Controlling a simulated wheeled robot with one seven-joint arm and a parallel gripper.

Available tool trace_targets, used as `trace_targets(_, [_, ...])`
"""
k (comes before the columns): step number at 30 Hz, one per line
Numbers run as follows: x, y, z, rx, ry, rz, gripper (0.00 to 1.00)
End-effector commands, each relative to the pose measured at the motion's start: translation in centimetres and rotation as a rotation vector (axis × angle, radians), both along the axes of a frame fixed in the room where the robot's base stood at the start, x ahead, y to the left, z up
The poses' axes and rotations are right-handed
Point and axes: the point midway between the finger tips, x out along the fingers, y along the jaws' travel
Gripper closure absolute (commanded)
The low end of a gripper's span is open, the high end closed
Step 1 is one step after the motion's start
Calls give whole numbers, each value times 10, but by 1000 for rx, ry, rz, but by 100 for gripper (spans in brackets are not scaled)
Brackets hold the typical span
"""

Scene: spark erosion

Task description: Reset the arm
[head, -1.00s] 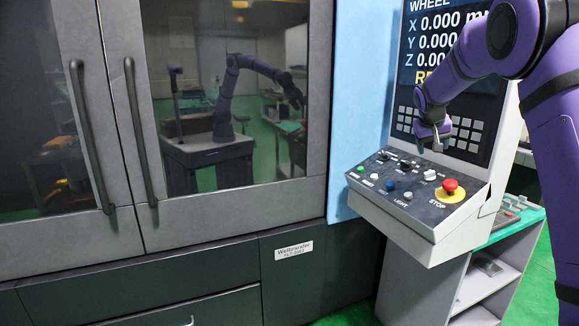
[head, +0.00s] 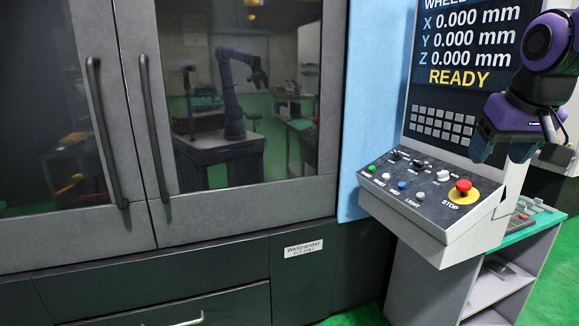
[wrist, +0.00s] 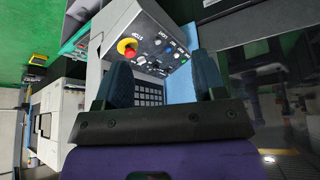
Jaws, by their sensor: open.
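My purple arm is folded at the right edge of the head view. My gripper (head: 505,150) hangs in front of the right side of the control console, above and right of the red stop button (head: 463,186). Its dark fingers point down, apart and empty, clear of the panel. In the wrist view my gripper (wrist: 165,85) shows two teal fingers spread wide, with the control panel (wrist: 150,45) seen beyond and between them. The screen (head: 462,45) reads READY, with X, Y and Z at 0.000 mm.
The machine's double doors (head: 215,215) with dark windows are closed at left. The sloping button panel (head: 415,195) juts out from the console. A grey shelf cart (head: 515,265) with a teal top stands below it at right. Green floor (head: 350,316) shows at the bottom.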

Motion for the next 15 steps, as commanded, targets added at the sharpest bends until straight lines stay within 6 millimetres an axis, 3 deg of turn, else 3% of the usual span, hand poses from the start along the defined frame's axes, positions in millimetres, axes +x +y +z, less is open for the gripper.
trace_targets(3, [-44, 13, -8, 11, -8, 24, 36])
trace_targets(9, [-108, 31, -31, 22, -13, 60, 36])
trace_targets(15, [-145, 40, -51, 25, -14, 80, 36])
